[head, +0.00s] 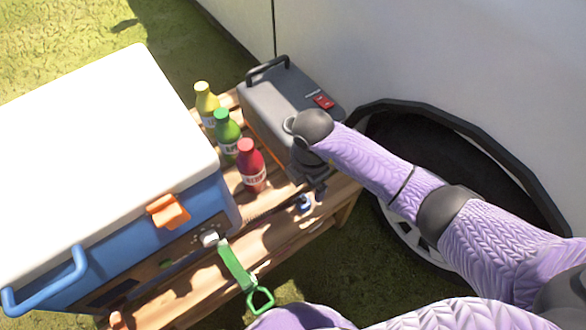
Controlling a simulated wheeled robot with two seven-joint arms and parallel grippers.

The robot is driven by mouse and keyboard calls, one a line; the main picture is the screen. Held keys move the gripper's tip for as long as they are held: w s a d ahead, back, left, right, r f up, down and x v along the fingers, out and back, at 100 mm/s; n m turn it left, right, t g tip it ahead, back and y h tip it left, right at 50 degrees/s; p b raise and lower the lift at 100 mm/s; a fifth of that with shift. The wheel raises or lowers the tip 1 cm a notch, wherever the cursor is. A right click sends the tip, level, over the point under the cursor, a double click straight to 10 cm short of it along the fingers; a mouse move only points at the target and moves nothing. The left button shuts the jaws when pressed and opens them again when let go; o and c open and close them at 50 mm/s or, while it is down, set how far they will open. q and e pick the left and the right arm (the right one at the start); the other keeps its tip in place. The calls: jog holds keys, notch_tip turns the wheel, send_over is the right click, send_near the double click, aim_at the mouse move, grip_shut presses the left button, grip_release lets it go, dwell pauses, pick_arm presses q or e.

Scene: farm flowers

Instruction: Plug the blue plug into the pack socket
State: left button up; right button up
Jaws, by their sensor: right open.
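The pack (272,103) is a grey box with a black handle and a red switch, at the back of the wooden table. I cannot make out its socket; my right wrist covers part of its front. A small blue thing (305,203), which looks like the blue plug, lies near the table's right edge. My right gripper (317,190) points down just above and beside it, open; the picture is too small to tell whether they touch. My left gripper is not in view.
Yellow (206,104), green (227,132) and red (251,167) bottles stand left of my right gripper. A blue cooler (190,213) with a white lid fills the left. A green strap (238,268) hangs at the front. A white vehicle (430,60) stands behind.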

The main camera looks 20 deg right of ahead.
aim_at(304, 198)
jog(key=shift+w, duration=0.35)
jog(key=shift+s, duration=0.15)
jog(key=shift+f, duration=0.1)
notch_tip(304, 198, down, 5)
jog(key=b, duration=0.3)
jog(key=shift+b, duration=0.35)
jog(key=shift+r, duration=0.3)
pick_arm(q)
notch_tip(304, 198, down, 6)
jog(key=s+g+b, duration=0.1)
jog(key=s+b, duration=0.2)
jog(key=b, duration=0.1)
pick_arm(e)
jog(key=f, duration=0.4)
jog(key=shift+s+a+f, duration=0.1)
jog(key=shift+a+f, duration=0.15)
jog(key=shift+a, duration=0.05)
jog(key=shift+f, duration=0.35)
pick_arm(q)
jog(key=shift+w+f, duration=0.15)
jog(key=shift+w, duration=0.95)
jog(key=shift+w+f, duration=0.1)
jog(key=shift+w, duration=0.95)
